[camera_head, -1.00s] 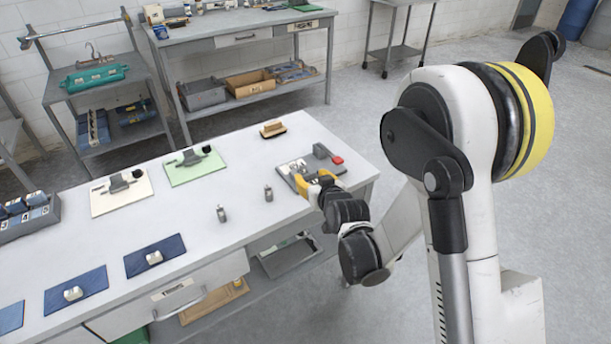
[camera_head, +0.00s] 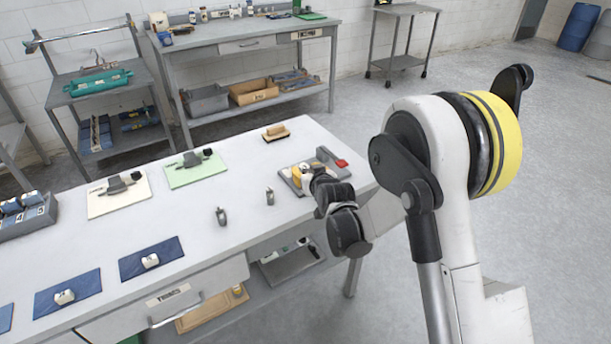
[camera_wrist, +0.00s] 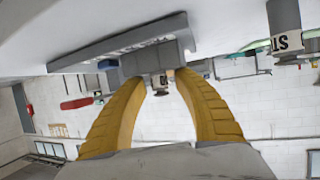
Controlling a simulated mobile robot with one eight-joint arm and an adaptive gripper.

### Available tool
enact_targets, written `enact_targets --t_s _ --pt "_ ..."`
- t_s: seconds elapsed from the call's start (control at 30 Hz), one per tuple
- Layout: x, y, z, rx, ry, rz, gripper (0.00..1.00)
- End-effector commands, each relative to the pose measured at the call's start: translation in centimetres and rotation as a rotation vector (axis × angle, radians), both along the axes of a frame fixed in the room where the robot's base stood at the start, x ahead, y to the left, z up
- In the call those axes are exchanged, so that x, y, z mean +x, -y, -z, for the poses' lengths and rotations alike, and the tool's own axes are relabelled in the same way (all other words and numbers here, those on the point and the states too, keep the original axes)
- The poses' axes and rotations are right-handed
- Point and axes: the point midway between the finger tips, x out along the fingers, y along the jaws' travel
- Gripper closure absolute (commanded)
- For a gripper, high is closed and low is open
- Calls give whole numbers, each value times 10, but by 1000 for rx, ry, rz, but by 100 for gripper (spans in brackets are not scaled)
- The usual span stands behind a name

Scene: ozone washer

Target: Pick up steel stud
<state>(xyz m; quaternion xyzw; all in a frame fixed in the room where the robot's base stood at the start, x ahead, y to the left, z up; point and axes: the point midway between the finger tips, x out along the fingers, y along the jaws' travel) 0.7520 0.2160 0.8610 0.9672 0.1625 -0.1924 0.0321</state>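My gripper (camera_head: 298,180) is over the near side of a grey fixture plate (camera_head: 284,172) with a red-handled clamp, at the table's right end. In the wrist view my yellow fingers (camera_wrist: 160,82) are spread apart, with a gap between the tips. A small dark and metallic piece (camera_wrist: 160,85) shows in that gap, in front of a grey block (camera_wrist: 152,58). I cannot tell whether it is the steel stud or whether the fingers touch it. Two small grey metal pieces (camera_head: 221,217) (camera_head: 269,196) stand upright on the table left of my gripper.
The white table (camera_head: 235,178) also holds a brush (camera_head: 276,132), a green mat (camera_head: 196,174), a cream mat (camera_head: 118,200), blue mats (camera_head: 134,262) with small blocks, and a numbered grey rack (camera_head: 30,225). The red clamp handle (camera_head: 342,163) is close to my gripper.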

Motion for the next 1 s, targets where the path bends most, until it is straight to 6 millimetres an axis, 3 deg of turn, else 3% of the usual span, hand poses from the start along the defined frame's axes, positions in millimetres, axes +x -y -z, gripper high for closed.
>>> enact_targets --t_s 0.03,0.1,0.63,0.77,0.9,1.0 --pt "0 0 0 0 0 0 81" --pt "0 0 0 0 0 0 100" --pt "0 0 -5 0 0 0 100" --pt "0 0 -18 0 0 0 100" --pt "0 0 -44 0 0 0 100" --pt "-7 20 -56 1 0 5 100"
